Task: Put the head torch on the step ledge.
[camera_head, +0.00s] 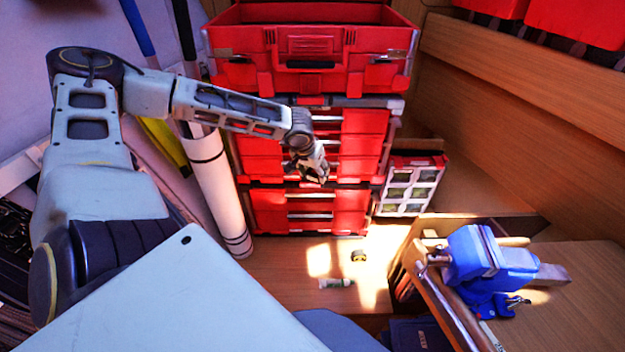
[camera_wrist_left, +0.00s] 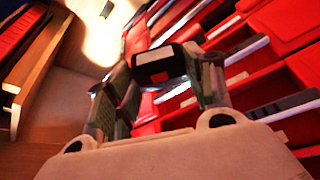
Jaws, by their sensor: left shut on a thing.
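My left gripper (camera_head: 317,174) is in front of the red drawer stack, above the wooden ledge. In the left wrist view the left gripper (camera_wrist_left: 160,85) is shut on a small dark thing with a pale rim and a red patch, which looks like the head torch (camera_wrist_left: 153,64). A red band beside it may be its strap. In the head view the torch is too small to make out at the fingertips. A low wooden surface, which seems to be the step ledge (camera_head: 275,268), lies below the gripper, partly sunlit. My right gripper is out of view.
A small yellow and black thing (camera_head: 358,256) and a green and white tube (camera_head: 336,283) lie on the ledge. The red drawer stack (camera_head: 310,210) stands behind it. A white roll (camera_head: 215,185) stands left, and a blue vise (camera_head: 490,258) is on the bench right.

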